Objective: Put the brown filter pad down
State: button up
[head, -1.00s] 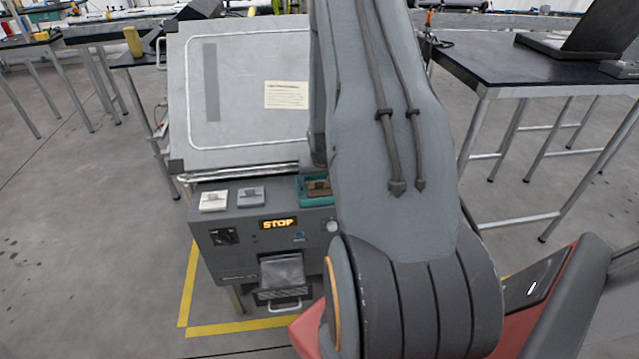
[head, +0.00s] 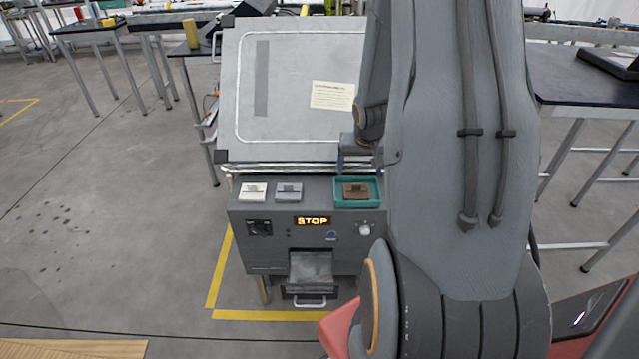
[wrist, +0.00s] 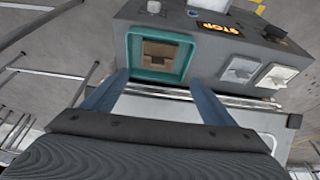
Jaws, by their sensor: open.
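The brown filter pad (head: 355,189) lies in a teal tray (head: 341,204) on top of the grey machine, at the right of its ledge. The wrist view shows the same brown pad (wrist: 158,54) inside the teal tray (wrist: 131,50). My gripper (wrist: 157,85) is open and empty, with its two blue fingers spread and apart from the pad. In the head view my gripper (head: 357,160) shows just behind and above the tray, partly hidden by my arm.
A white pad (head: 253,192) and a grey-blue pad (head: 289,192) sit left of the tray. The machine's large tilted lid (head: 290,90) stands behind. Its display (head: 312,221) reads STOP. A dark table (head: 580,80) stands at right.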

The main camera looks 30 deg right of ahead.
jog(key=s+a+r+n, duration=0.2)
jog(key=s+a+r, duration=0.2)
jog(key=a, duration=0.6)
jog(key=s+a+r+n+g+y, duration=0.1)
jog(key=s+a+r, duration=0.3)
jog(key=a, duration=0.5)
jog(key=s+a+r+n+g+y, duration=0.1)
jog(key=s+a+r+n, duration=0.2)
jog(key=a, duration=0.7)
jog(key=shift+s+a+r, duration=0.35)
jog(key=shift+s+r, duration=0.15)
jog(key=shift+s, duration=0.05)
jog(key=shift+f, duration=0.1)
jog(key=shift+f, duration=0.25)
